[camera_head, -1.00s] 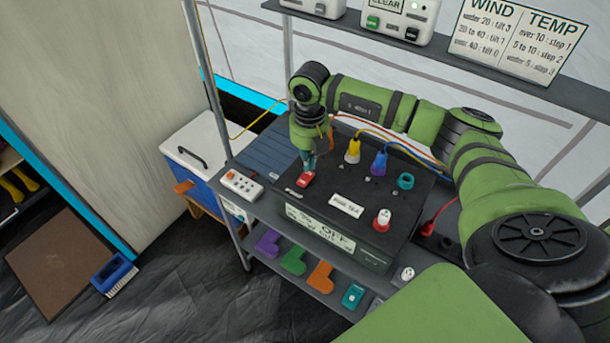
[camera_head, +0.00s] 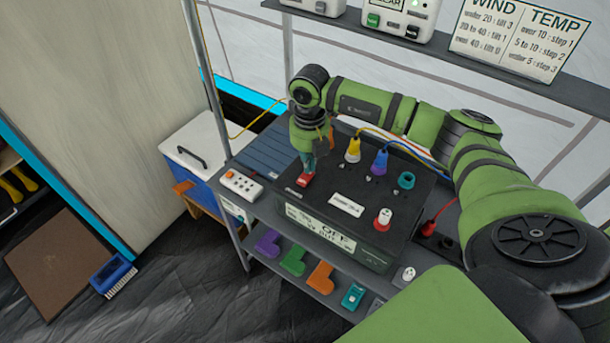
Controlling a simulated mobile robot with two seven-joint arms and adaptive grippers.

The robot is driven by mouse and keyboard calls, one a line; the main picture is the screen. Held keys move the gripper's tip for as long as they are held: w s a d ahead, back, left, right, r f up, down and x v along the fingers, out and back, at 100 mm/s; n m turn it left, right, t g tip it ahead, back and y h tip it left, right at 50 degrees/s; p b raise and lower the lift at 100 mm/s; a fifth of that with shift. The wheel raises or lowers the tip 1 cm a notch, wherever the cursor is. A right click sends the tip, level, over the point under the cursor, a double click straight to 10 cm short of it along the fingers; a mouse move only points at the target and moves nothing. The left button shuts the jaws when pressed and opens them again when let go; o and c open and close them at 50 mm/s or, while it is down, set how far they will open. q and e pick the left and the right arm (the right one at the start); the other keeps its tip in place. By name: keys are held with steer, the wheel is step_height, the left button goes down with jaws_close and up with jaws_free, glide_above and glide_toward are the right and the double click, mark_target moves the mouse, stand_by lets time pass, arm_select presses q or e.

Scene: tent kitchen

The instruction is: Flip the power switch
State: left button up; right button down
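A red power switch (camera_head: 306,181) sits on the top left part of a black power box (camera_head: 335,225). My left gripper is not in view.
Yellow (camera_head: 353,150) and blue (camera_head: 379,162) plugs, a teal socket (camera_head: 405,181) and a red-and-white plug (camera_head: 382,220) stand on the box. A white power strip (camera_head: 242,185) lies left of it. A shelf (camera_head: 450,55) runs above.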

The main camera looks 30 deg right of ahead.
steer(key=shift+f+b, duration=0.55)
steer(key=shift+f, duration=0.15)
steer(key=shift+s, duration=0.1)
steer(key=shift+r+p, duration=0.8)
steer(key=shift+r, duration=0.15)
steer(key=shift+r+p, duration=1.75)
steer(key=shift+r, duration=0.85)
